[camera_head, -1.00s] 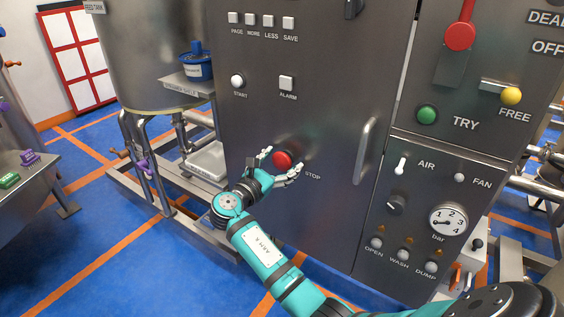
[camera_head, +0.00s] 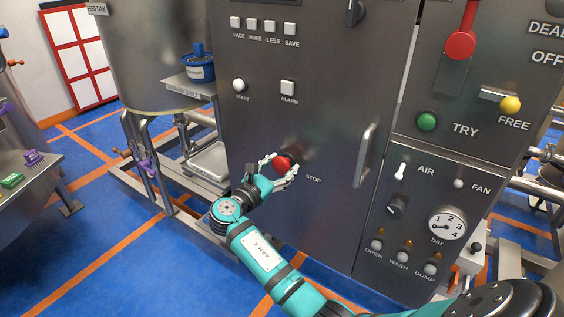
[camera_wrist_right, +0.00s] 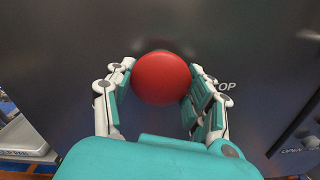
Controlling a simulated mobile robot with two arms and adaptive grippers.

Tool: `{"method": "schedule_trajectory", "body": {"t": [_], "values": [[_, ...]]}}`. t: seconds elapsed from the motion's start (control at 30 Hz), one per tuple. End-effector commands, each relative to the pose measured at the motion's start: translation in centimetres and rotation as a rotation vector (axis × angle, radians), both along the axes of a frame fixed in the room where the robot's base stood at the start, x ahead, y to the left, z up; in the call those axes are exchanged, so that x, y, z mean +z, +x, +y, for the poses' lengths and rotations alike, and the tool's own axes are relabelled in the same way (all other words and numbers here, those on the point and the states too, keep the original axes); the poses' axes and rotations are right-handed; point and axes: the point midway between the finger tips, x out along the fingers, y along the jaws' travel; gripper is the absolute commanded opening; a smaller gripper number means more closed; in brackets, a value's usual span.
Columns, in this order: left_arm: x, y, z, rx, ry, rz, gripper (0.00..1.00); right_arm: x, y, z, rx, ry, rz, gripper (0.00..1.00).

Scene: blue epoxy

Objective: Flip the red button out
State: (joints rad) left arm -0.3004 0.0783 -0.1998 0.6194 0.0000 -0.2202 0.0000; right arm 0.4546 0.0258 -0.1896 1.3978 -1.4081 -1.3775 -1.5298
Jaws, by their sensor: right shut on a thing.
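The red button (camera_head: 282,163) is a round red knob on the grey cabinet front, left of the word STOP. My right gripper (camera_head: 281,167) is around it, one finger on each side, shut on it. In the right wrist view the red button (camera_wrist_right: 161,78) fills the space between the fingers of my right gripper (camera_wrist_right: 161,90), and its face is turned to the camera. The button's mount behind it is mostly hidden. My left gripper is not in view.
The cabinet door has a vertical handle (camera_head: 365,153) to the right of the button. START (camera_head: 239,85) and ALARM (camera_head: 288,87) buttons are above. A green TRY button (camera_head: 427,121) and a pressure gauge (camera_head: 447,222) are on the right panel. A tank (camera_head: 150,60) stands left.

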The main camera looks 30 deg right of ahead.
Motion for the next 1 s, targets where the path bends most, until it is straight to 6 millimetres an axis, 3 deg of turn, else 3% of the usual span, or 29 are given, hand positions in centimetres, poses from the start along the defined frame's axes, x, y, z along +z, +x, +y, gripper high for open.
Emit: {"method": "schedule_trajectory", "body": {"t": [0.13, 0.17, 0.33, 0.7, 1.0], "values": [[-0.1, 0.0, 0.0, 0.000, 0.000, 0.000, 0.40, -0.2, 0.0, 0.1, 0.003, 0.002, 0.002, 0.00], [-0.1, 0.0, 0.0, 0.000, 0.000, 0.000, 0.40, -0.2, 0.0, 0.1, 0.003, 0.002, 0.002, 0.54], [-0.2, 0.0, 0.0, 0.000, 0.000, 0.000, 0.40, -0.2, 0.0, 0.1, 0.003, 0.001, 0.001, 0.76], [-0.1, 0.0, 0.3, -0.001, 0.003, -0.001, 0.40, -0.1, -0.1, 0.6, 0.003, 0.001, 0.001, 0.78], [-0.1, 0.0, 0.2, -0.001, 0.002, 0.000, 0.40, -0.2, -2.2, 5.7, 0.005, 0.004, 0.003, 0.78]]}}
